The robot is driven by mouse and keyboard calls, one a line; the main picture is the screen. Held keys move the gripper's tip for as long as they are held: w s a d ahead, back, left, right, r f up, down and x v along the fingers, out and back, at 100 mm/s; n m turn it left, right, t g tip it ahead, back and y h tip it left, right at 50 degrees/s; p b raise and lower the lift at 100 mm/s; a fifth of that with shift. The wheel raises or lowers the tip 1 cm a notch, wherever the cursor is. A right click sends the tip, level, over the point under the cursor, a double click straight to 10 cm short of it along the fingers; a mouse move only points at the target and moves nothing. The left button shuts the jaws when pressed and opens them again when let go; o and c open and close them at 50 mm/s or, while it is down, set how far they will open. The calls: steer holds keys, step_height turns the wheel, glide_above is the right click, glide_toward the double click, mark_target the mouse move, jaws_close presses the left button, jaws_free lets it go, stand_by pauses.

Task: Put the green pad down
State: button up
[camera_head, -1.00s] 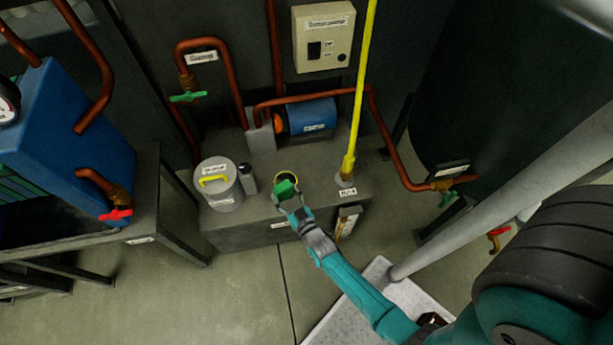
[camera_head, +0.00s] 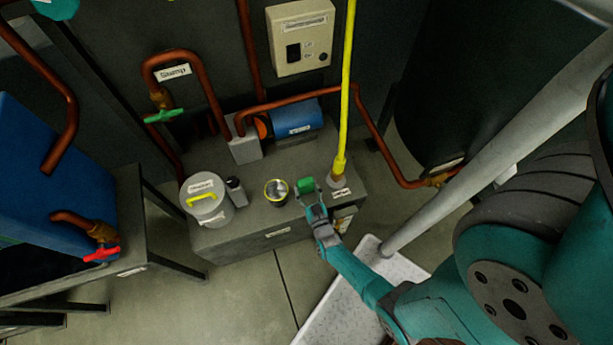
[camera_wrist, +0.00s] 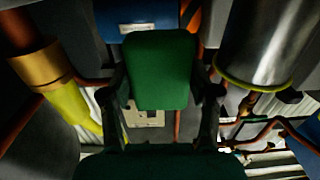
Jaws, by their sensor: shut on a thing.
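The green pad (camera_head: 305,185) is held in my gripper (camera_head: 309,194), which is shut on it. In the wrist view the pad (camera_wrist: 160,68) sits between the two fingers of my gripper (camera_wrist: 162,95). In the head view the pad appears over the grey tank top (camera_head: 245,218), between an open round yellow-rimmed cup (camera_head: 277,192) and the yellow pipe's base (camera_head: 338,182). I cannot tell whether the pad touches the surface.
A grey lidded canister (camera_head: 207,207) with a yellow handle and a small dark-capped bottle (camera_head: 236,190) stand left of the cup. A blue motor (camera_head: 297,118) and copper pipes lie behind. The yellow pipe (camera_head: 347,90) rises close on the right.

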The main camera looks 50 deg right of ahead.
steer(key=shift+f, duration=1.95)
steer(key=shift+f, duration=0.1)
steer(key=o, duration=1.1)
